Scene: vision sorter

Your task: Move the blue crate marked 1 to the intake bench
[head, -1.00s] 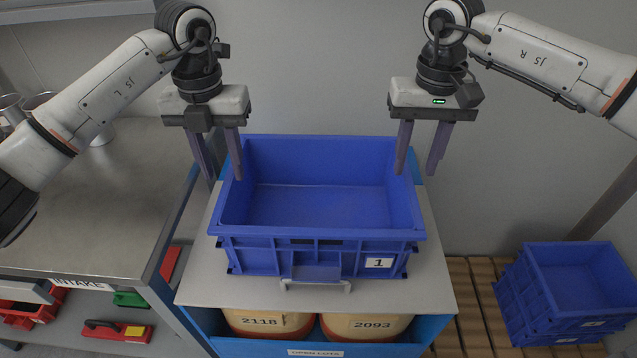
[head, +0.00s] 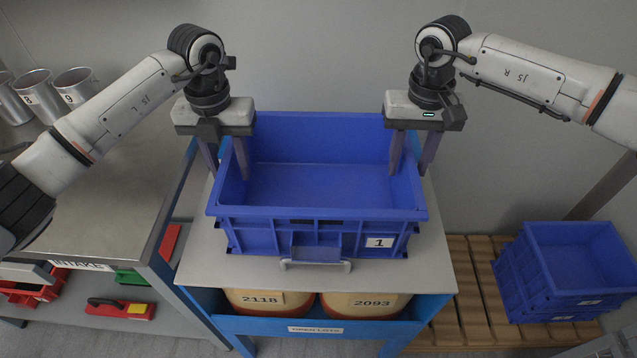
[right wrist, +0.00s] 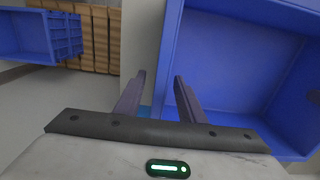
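The blue crate marked 1 (head: 318,225) stands empty and upright on the grey top of a blue-framed stand. It also shows in the right wrist view (right wrist: 235,75). My left gripper (head: 228,175) is open at the crate's left side wall, its fingers on either side of the rim. My right gripper (head: 409,170) is open at the right side wall; in the right wrist view its fingers (right wrist: 157,85) are apart, one outside the wall and one inside. The intake bench (head: 105,215), a metal table with an INTAKE label, is at the left, partly behind my left arm.
Metal cups (head: 35,95) stand at the bench's back left. Red and green items lie on its lower shelf. Tubs marked 2118 (head: 262,300) and 2093 (head: 372,303) sit under the stand top. Other blue crates (head: 570,270) are stacked on a slatted pallet (head: 470,290) at right.

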